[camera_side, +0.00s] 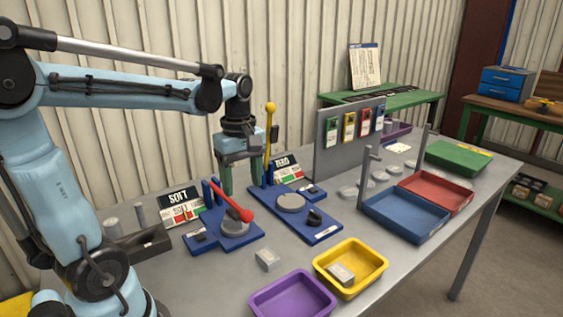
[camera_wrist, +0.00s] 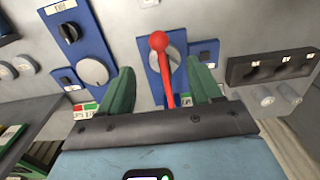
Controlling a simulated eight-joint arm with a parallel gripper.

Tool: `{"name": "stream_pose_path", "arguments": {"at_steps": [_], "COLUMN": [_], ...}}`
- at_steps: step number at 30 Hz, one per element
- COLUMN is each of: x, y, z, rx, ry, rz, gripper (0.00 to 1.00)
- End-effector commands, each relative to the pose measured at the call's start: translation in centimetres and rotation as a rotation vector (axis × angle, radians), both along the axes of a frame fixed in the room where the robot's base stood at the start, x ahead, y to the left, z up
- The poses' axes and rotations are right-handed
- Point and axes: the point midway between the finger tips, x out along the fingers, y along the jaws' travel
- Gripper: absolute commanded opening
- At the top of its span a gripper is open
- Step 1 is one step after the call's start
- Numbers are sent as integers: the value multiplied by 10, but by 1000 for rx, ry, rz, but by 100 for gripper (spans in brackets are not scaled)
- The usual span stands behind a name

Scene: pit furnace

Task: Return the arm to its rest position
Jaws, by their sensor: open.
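My gripper (camera_side: 241,178) hangs pointing down above the table (camera_side: 190,285), behind the two blue fixtures. Its green fingers are apart with nothing between them, and they also show in the wrist view (camera_wrist: 160,95). The blue fixture with the red lever (camera_side: 222,232) stands at the left, next to a sign reading SOFT.
A purple tray (camera_side: 262,305) and a yellow tray (camera_side: 378,258) holding a grey block stand at the front. Blue (camera_side: 400,232), red (camera_side: 455,190) and green (camera_side: 455,156) trays are at the right. A grey panel (camera_side: 330,157) with coloured tags stands behind. A dark holder (camera_side: 130,245) is at the left.

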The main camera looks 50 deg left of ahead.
Motion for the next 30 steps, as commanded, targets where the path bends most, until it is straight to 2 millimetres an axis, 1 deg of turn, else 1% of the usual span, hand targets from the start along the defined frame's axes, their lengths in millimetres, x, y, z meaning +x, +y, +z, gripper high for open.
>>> {"name": "stream_pose_path", "arguments": {"at_steps": [10, 14, 17, 20, 21, 24, 27, 30], "x": [0, -1, -2, -3, -4, -6, -8, -10], "y": [0, -8, -24, -46, -54, -75, -91, -103], "z": [2, 1, -1, -5, -7, -12, -16, -19], "rx": [0, 13, 47, 109, 142, 233, 327, 408], "ry": [-1, -33, -103, -199, -239, -329, -401, -450], "rz": [-2, -92, -287, -565, -684, -966, -1202, -1372], "gripper": [64, 64, 64, 64, 64, 64, 64, 64]}}
